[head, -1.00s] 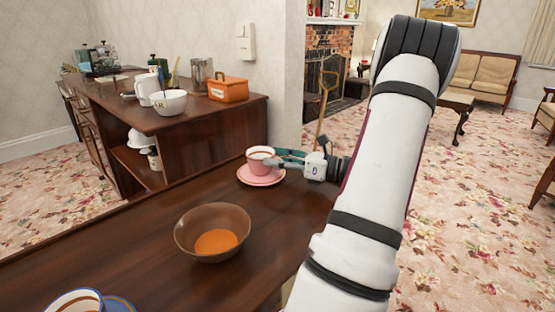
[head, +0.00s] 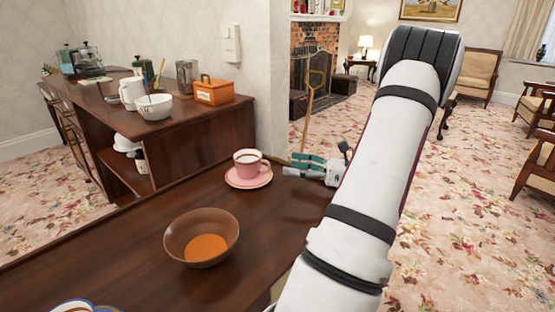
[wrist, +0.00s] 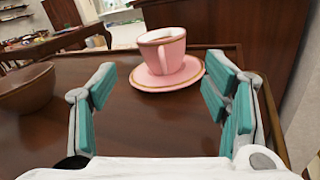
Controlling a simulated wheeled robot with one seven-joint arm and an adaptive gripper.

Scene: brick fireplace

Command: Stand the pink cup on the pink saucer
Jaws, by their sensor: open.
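The pink cup (head: 247,160) stands upright on the pink saucer (head: 248,179), on the dark wooden table near its far corner. It holds a dark drink, and its handle points toward my gripper. The cup (wrist: 162,52) and saucer (wrist: 168,80) also show in the wrist view, ahead of the fingers and apart from them. My gripper (head: 308,165) is open and empty, to the right of the saucer in the head view. In the wrist view its teal-padded fingers (wrist: 160,100) are spread wide with bare table between them.
A brown bowl (head: 202,238) with orange contents stands nearer on the table, left of my gripper. A blue-rimmed cup is partly cut off at the bottom left. A sideboard (head: 190,130) beyond holds a white bowl, a pitcher and an orange box (head: 214,91).

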